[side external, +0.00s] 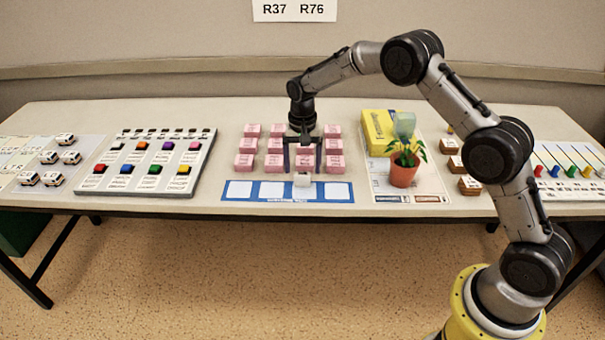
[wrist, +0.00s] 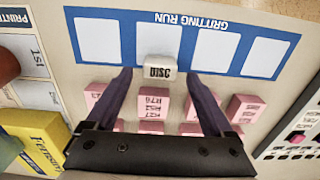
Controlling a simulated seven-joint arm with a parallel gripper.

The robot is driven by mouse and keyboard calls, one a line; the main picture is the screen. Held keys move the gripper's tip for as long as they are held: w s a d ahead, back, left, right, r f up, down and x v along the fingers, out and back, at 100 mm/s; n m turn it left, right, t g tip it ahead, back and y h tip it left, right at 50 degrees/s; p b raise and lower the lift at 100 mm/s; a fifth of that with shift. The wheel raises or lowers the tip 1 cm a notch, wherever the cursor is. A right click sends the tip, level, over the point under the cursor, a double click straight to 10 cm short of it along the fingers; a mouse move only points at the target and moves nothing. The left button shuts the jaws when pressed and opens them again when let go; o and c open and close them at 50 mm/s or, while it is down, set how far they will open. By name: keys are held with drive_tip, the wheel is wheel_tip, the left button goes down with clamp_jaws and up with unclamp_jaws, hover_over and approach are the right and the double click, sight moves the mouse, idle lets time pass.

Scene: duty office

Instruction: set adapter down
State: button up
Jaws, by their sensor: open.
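I see nothing that is plainly an adapter. A small white block (wrist: 158,70) with "DISC" on it stands at the edge of the blue "GRITTING RUN" strip (wrist: 178,24), by its middle squares; it also shows in the side view (side external: 302,181). My gripper (side external: 303,171) is open and points down over the table, just behind the strip. In the wrist view its two fingertips (wrist: 160,74) are on either side of the white block, with a gap on each side. The strip's four-sided white squares (side external: 240,189) look empty.
Pink labelled blocks (side external: 244,161) stand in rows close around my fingers. To the right are a potted plant (side external: 404,173) and a yellow box (side external: 377,132). A grey panel with coloured buttons (side external: 147,187) is to the left, beyond it white toy vehicles (side external: 53,178).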

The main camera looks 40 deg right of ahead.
sight(303, 174)
wheel_tip(303, 174, up, 9)
drive_tip(key=s+a+r+n+t, duration=0.1)
drive_tip(key=s+r+n+t, duration=0.25)
drive_tip(key=s+r, duration=1.3)
drive_tip(key=s+f+n+t, duration=0.1)
drive_tip(key=s+f+n, duration=0.1)
drive_tip(key=s, duration=0.8)
drive_tip(key=s+a+f+n+t, duration=0.1)
drive_tip(key=s+f+n, duration=0.1)
drive_tip(key=s, duration=0.9)
drive_tip(key=shift+s+n, duration=0.3)
drive_tip(key=shift+n, duration=0.45)
